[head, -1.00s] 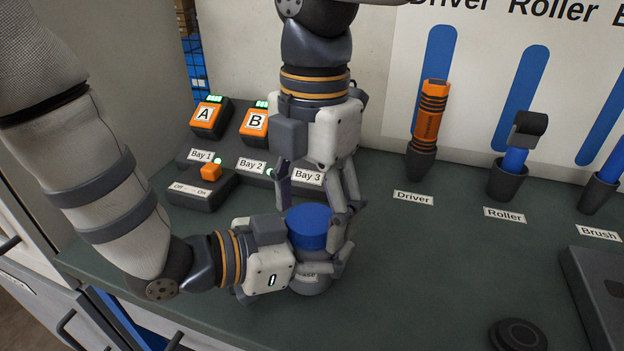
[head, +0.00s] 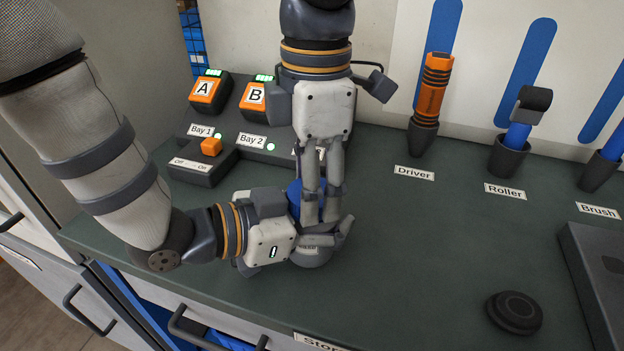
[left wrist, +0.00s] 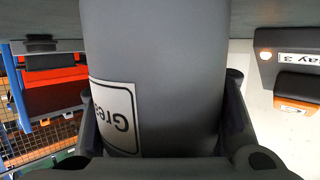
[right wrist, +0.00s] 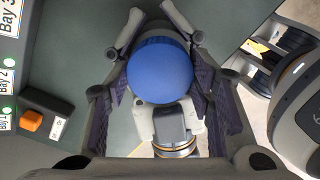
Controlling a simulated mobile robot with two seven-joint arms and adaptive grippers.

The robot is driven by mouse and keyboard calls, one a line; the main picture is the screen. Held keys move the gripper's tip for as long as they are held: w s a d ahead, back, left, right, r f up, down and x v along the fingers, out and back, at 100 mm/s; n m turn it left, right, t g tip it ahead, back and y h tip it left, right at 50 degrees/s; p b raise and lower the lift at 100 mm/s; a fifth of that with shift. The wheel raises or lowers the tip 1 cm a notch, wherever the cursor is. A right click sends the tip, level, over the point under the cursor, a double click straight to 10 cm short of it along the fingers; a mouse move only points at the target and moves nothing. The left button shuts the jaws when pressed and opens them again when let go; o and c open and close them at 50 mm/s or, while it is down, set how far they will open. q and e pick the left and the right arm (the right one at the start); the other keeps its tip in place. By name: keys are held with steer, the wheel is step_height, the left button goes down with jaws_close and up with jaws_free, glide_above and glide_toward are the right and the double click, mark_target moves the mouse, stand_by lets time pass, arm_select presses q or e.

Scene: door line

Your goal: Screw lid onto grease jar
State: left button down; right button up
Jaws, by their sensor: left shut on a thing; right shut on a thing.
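The grey grease jar (head: 312,258) stands upright on the green bench. It also fills the left wrist view (left wrist: 165,70), where part of its label shows. The blue lid (head: 294,196) sits on top of the jar; its round top faces the right wrist camera (right wrist: 160,70). My left gripper (head: 318,246) is shut around the jar's body from the left. My right gripper (head: 320,205) comes down from above and is shut on the lid, its fingers on either side. The fingers hide much of the lid in the head view, and the thread is hidden.
A bay charger (head: 228,110) with batteries A and B and a switch box (head: 203,165) stand behind left. The driver (head: 431,95), roller (head: 517,135) and brush (head: 600,165) stand in holders at right. A dark round disc (head: 514,312) lies front right. Bench between is clear.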

arm_select(q)
steer(key=shift+f, duration=0.1)
arm_select(e)
steer(key=o, duration=1.3)
steer(key=shift+w+d+r, duration=0.1)
steer(key=shift+r, duration=2.15)
steer(key=shift+c, duration=0.4)
